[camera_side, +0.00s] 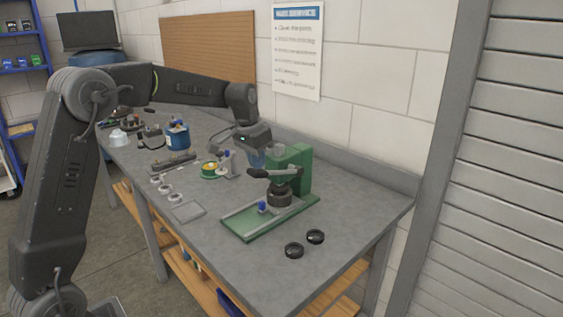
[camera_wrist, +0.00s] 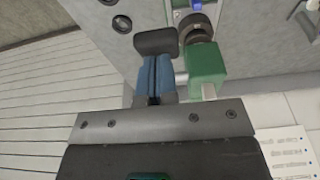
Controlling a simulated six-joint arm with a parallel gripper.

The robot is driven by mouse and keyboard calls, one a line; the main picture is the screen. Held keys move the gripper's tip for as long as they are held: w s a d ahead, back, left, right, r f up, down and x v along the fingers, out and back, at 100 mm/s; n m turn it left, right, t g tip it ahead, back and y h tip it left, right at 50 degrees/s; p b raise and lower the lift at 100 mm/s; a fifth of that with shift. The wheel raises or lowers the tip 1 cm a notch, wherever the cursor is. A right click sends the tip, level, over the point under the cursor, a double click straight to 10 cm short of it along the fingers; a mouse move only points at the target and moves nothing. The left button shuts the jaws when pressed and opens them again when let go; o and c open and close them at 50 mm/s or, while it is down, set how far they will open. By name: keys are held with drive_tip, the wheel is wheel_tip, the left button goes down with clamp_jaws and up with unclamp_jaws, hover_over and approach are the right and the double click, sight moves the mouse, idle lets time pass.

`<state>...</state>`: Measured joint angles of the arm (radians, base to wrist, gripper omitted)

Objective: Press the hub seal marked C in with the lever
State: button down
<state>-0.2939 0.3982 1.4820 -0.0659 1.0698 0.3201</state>
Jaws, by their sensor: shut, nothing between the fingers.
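The green press (camera_side: 296,166) stands on a green base plate (camera_side: 245,228) at the right of the bench. Its lever, with a thick black handle (camera_side: 260,174), points left and lies roughly level. My gripper (camera_side: 256,164) has blue fingers, shut and empty, just above the handle. In the wrist view the fingertips (camera_wrist: 153,60) are at the edge of the black handle (camera_wrist: 156,42); I cannot tell whether they touch. A dark round hub (camera_side: 279,197) sits under the press; it shows as a ring in the wrist view (camera_wrist: 195,27). No letter C is readable, and the seal is not clearly visible.
Two black rings (camera_side: 294,251) (camera_side: 315,237) lie on the bench in front of the press. A shallow grey tray (camera_side: 187,210), small ring parts (camera_side: 166,189), a green-yellow round piece (camera_side: 210,169) and a blue pot (camera_side: 177,136) stand to the left.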

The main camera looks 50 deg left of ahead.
sight(254, 177)
drive_tip(key=shift+f, duration=0.15)
drive_tip(key=shift+s+f, duration=0.2)
drive_tip(key=shift+f, duration=0.3)
drive_tip(key=shift+s+f, duration=0.15)
drive_tip(key=shift+f, duration=0.45)
drive_tip(key=shift+s+f, duration=0.25)
drive_tip(key=shift+f, duration=0.95)
drive_tip(key=shift+s+f, duration=0.1)
drive_tip(key=shift+f, duration=1.05)
drive_tip(key=shift+f, duration=1.05)
